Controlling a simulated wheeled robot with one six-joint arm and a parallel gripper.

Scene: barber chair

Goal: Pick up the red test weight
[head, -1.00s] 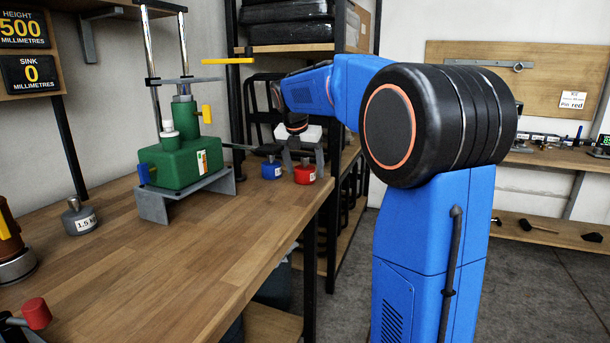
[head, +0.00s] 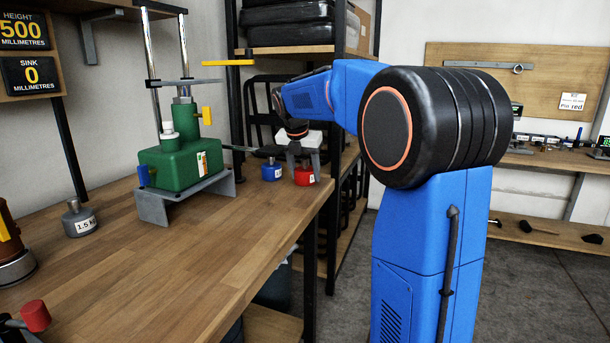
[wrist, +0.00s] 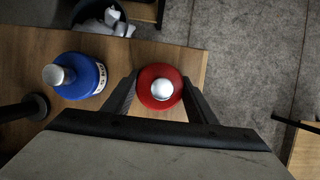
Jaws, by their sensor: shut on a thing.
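The red test weight (head: 304,175) stands at the far right corner of the wooden bench (head: 200,255). It is a short red cylinder with a silver knob on top. In the wrist view the red weight (wrist: 159,88) sits between the fingers of my gripper (wrist: 160,92). My gripper (head: 303,160) comes down from above and is shut on the weight. The weight seems to be at bench height; I cannot tell whether it is clear of the wood.
A blue weight (head: 271,171) stands close left of the red one and shows in the wrist view (wrist: 75,75). A green jack device (head: 185,160) on a grey stand is farther left. A grey 1.5 kg weight (head: 79,218) is at the left. Shelving stands behind the bench corner.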

